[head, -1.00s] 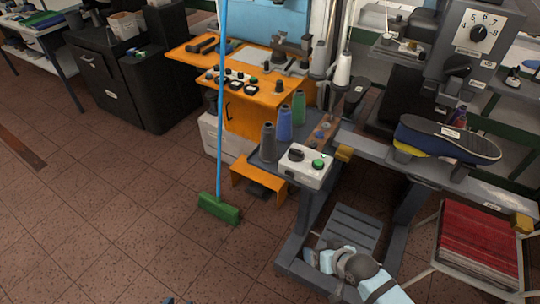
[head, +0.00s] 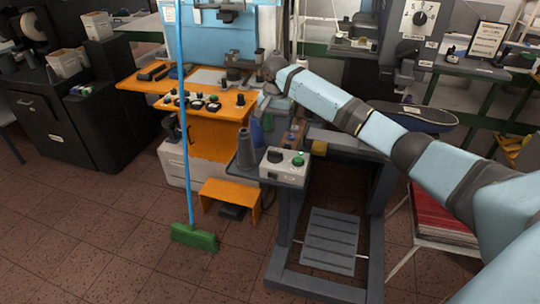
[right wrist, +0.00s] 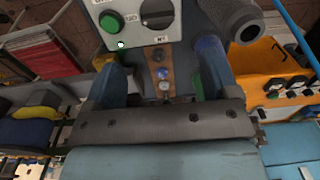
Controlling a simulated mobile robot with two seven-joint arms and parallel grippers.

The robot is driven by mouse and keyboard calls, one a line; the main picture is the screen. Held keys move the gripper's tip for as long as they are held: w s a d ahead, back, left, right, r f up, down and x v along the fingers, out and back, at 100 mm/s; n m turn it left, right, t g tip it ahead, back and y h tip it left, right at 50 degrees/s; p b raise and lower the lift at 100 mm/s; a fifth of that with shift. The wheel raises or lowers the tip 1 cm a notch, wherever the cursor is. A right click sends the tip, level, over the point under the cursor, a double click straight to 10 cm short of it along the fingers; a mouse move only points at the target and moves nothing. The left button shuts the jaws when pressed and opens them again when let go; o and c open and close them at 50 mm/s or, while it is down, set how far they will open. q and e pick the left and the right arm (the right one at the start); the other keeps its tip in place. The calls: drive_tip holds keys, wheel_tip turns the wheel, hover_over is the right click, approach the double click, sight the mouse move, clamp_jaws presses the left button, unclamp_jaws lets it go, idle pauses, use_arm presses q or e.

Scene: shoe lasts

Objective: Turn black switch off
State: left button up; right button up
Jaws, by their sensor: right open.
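A white control box (head: 286,172) sits at the front corner of the machine table. A black rotary switch (head: 274,156) and a green round button (head: 298,160) are on its top. In the right wrist view the box shows at the top edge, with the black switch (right wrist: 157,12) beside the green button (right wrist: 112,23). My right gripper (head: 266,98) is behind and above the box in the head view, apart from the switch. In the right wrist view its two fingers (right wrist: 160,78) are spread with nothing held between them. My left gripper is not in view.
A green broom (head: 194,236) stands on the floor at left. An orange bench (head: 220,120) is behind.

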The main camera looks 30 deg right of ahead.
sight(275, 152)
drive_tip(key=f, duration=1.1)
drive_tip(key=shift+w+d+f, duration=0.1)
drive_tip(key=shift+d+f, duration=0.15)
drive_tip(key=shift+f, duration=0.1)
drive_tip(key=c, duration=0.9)
